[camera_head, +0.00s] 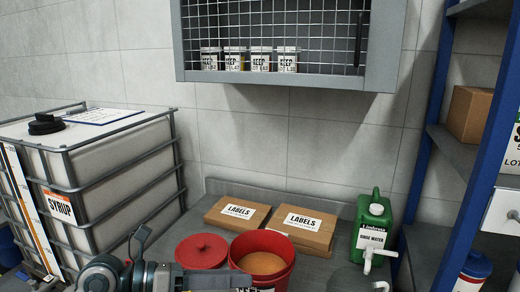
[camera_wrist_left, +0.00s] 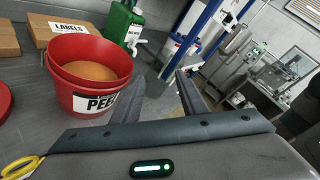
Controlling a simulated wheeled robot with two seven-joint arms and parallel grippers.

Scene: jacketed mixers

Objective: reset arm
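My left arm (camera_head: 120,275) comes in along the bottom edge of the head view, in front of the red bucket (camera_head: 263,255). Its fingers cannot be made out there. In the left wrist view my left gripper (camera_wrist_left: 162,80) has its two fingers apart with nothing between them. The bucket (camera_wrist_left: 88,72) is to the left of the fingers in that view, holds an orange-brown fill, and is apart from them. My right gripper does not show in either view.
A red lid (camera_head: 201,250), two labelled boxes (camera_head: 237,213) and a green rinse water jug (camera_head: 373,225) are on the grey bench. A caged syrup tank (camera_head: 110,180) stands left, a blue-post shelf (camera_head: 468,150) right. A mesh-front cabinet (camera_head: 285,82) hangs above.

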